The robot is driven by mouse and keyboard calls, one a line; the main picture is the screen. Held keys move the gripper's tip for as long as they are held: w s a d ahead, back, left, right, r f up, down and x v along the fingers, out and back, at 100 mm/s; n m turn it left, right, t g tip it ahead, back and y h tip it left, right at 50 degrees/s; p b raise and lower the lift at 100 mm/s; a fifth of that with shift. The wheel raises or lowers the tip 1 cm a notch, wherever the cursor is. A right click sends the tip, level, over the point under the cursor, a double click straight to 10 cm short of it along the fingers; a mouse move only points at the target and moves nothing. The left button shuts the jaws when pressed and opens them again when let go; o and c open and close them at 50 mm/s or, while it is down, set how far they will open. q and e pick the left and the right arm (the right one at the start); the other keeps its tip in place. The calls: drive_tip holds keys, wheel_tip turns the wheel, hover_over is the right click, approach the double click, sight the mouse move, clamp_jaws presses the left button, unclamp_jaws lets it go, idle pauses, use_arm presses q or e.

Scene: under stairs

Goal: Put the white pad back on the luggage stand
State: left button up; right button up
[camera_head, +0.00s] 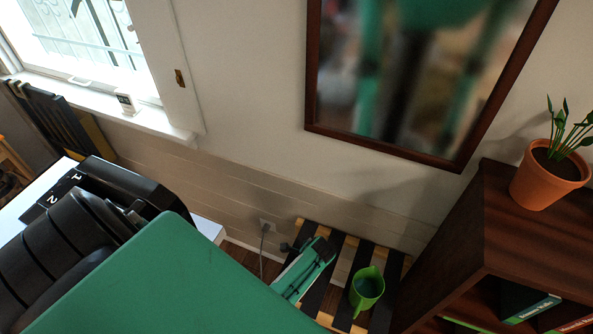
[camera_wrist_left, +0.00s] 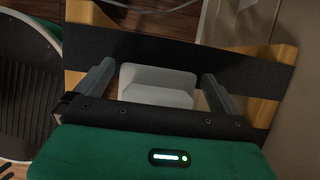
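The luggage stand (camera_head: 345,262), with pale wooden rails and dark straps, stands low by the wall. A strap and a wooden end of it also show in the left wrist view (camera_wrist_left: 180,48). My left gripper (camera_head: 323,247) is over the left part of the stand. In the left wrist view its two grey fingers (camera_wrist_left: 157,82) are spread wide apart. A white rounded block (camera_wrist_left: 157,85), apparently the white pad, shows between them, with a gap on each side. I cannot tell its height or what it rests on. My right gripper is not in view.
A green jug (camera_head: 366,288) stands on the right part of the stand. A dark wooden bookcase (camera_head: 490,240) with a potted plant (camera_head: 548,175) is close on the right. A socket with a plugged-in cord (camera_head: 267,227) is on the wall to the left. A framed mirror (camera_head: 400,145) hangs above.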

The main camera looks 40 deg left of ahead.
use_arm(q)
drive_tip(key=p+v, duration=0.1)
drive_tip(key=v, duration=1.1)
